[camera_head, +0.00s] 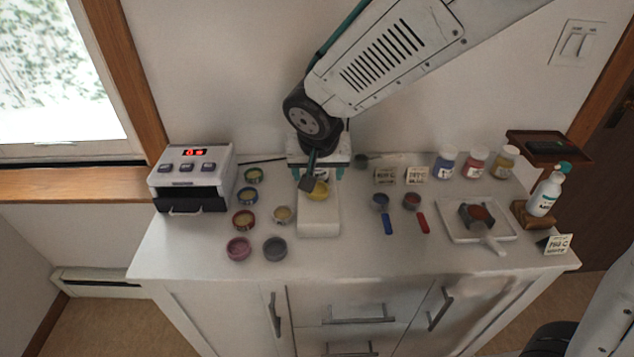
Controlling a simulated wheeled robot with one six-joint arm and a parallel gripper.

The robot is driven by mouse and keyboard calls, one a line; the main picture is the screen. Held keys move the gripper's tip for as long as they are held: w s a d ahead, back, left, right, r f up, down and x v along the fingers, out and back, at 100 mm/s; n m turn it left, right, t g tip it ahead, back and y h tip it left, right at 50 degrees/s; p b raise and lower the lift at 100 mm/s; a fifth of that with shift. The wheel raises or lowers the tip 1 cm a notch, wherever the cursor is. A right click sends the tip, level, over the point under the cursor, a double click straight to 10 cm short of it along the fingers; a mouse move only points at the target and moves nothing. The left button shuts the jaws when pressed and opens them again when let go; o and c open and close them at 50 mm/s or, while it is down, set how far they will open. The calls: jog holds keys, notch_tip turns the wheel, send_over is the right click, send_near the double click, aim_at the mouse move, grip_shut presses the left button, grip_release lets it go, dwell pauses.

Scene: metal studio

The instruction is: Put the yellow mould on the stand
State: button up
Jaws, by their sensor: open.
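A small yellow mould (319,191) sits at the back of a low white block (318,218), which looks like the stand. My gripper (320,177) is right above and behind the mould, pointing down, with its jaws open. A dark part hangs in front of it and hides the mould's left side. I cannot tell whether the fingers touch the mould, or whether it rests fully on the block.
A white oven-like box (192,178) stands at the left. Blue (387,222) and red-handled (422,222) scoops, jars, a tray (455,235) and a bottle (547,192) are right.

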jog(key=v, duration=0.5)
jog(key=shift+d+r, duration=0.1)
jog(key=s+d+r+g, duration=0.1)
jog(key=s+d+r, duration=0.3)
jog(key=d, duration=0.5)
jog(key=s+d+r+g, duration=0.1)
jog(key=s+d+r, duration=0.1)
jog(key=s+d, duration=0.5)
jog(key=s+d+g, duration=0.1)
jog(key=s+d, duration=0.6)
jog(key=s, duration=0.4)
jog(key=shift+s+r, duration=0.3)
jog(key=shift+s, duration=0.1)
jog(key=shift+c, duration=0.4)
